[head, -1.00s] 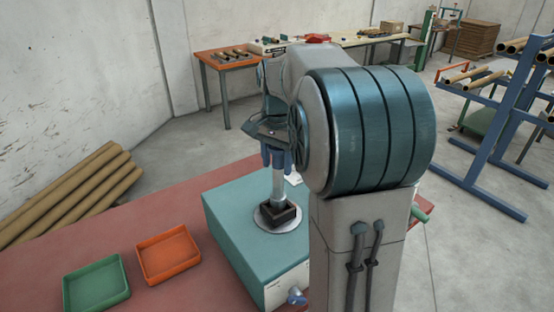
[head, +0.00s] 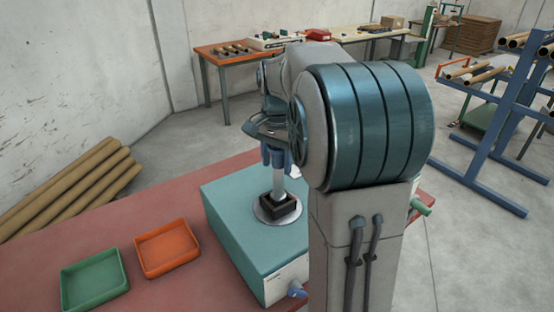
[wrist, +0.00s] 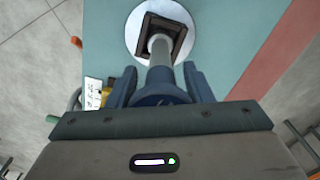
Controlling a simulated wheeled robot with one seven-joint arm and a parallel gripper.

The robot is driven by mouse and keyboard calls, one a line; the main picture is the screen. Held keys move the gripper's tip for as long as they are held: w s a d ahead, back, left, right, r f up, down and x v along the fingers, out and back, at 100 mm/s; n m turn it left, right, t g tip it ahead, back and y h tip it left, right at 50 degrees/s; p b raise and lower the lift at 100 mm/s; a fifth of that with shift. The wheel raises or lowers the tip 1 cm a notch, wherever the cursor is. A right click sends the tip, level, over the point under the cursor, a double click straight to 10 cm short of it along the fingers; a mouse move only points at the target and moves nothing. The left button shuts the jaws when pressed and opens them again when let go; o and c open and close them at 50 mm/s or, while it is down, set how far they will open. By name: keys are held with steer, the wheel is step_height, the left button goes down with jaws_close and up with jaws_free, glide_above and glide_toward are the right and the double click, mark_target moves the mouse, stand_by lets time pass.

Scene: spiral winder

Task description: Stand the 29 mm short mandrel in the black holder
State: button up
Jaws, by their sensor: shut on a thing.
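My gripper (head: 275,155) is shut on the mandrel (head: 279,185), a pale grey metal rod held upright. In the wrist view the gripper's fingers (wrist: 165,88) close on its blue-grey upper part, and the mandrel (wrist: 159,50) runs down to the black holder (wrist: 178,30). The black holder (head: 290,212) is a square, open-topped box on a round silver plate (head: 263,216) on top of the teal machine (head: 240,235). The mandrel's lower end shows inside the holder's opening, close to its back-left side in the head view. I cannot tell whether it touches the holder's floor.
An orange tray (head: 167,270) and a green tray (head: 94,302) lie on the red table (head: 60,245) to the left. Cardboard tubes (head: 75,185) lie behind it. A blue rack (head: 495,130) stands at the right. My arm hides part of the machine's right side.

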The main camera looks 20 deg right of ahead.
steer(key=o, duration=1.6)
steer(key=shift+c, duration=0.2)
step_height(320, 180, up, 14)
steer(key=shift+f, duration=0.1)
steer(key=s+a+f+n+t, duration=0.1)
steer(key=s+a+f+n, duration=0.4)
steer(key=s+f, duration=0.3)
steer(key=s+a+f+n+t, duration=0.2)
steer(key=s+a+f+n, duration=0.2)
steer(key=s+f, duration=0.5)
steer(key=s+n, duration=0.2)
steer(key=s, duration=0.1)
steer(key=shift+a, duration=0.35)
